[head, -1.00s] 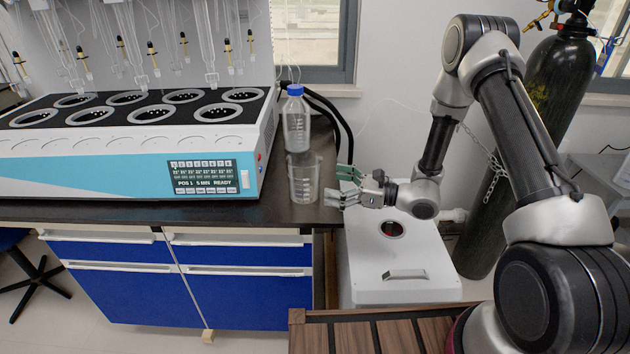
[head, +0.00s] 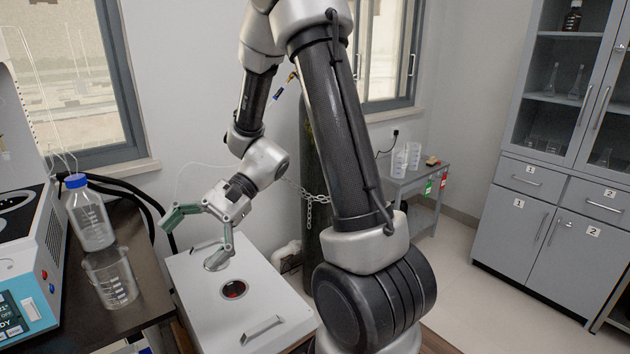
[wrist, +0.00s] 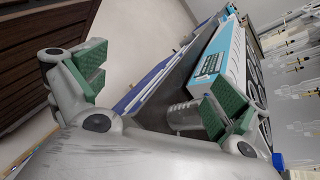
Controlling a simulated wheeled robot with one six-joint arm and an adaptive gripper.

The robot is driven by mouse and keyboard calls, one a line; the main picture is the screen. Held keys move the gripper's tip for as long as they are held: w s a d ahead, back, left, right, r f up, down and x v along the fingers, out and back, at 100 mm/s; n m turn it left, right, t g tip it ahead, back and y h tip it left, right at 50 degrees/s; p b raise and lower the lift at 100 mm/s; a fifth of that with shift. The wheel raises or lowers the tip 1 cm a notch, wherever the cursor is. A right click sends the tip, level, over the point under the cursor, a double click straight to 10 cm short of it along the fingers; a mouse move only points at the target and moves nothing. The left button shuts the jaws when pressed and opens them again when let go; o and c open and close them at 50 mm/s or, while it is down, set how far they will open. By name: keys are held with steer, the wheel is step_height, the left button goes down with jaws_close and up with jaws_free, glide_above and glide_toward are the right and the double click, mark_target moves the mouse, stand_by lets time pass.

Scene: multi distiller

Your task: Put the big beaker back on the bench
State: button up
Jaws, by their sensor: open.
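The big beaker (head: 110,280), clear glass with graduation marks, stands upright on the dark bench (head: 140,255) near its right end. It also shows partly in the wrist view (wrist: 183,116), behind one finger. My gripper (head: 195,238) is open and empty, to the right of the beaker and apart from it, over the white box beside the bench. Its two green-padded fingers are spread wide in the wrist view (wrist: 158,92).
A blue-capped glass bottle (head: 90,215) stands just behind the beaker. The distiller (head: 30,270) is to the left. The white box (head: 265,295) stands right of the bench. A side table (head: 410,180) and grey cabinets (head: 545,200) are farther right, with clear floor between.

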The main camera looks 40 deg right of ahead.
steer(key=s+d+r+n+t+h, duration=0.3)
steer(key=s+d+r+n+h, duration=0.2)
steer(key=d, duration=0.6)
steer(key=s+d+r+n+t+h, duration=0.3)
steer(key=s+d+r+h, duration=0.3)
steer(key=d, duration=0.4)
steer(key=shift+s+d+r+n+t+h, duration=0.25)
steer(key=shift+s+d+n+t+h, duration=0.15)
steer(key=shift+n+h, duration=0.4)
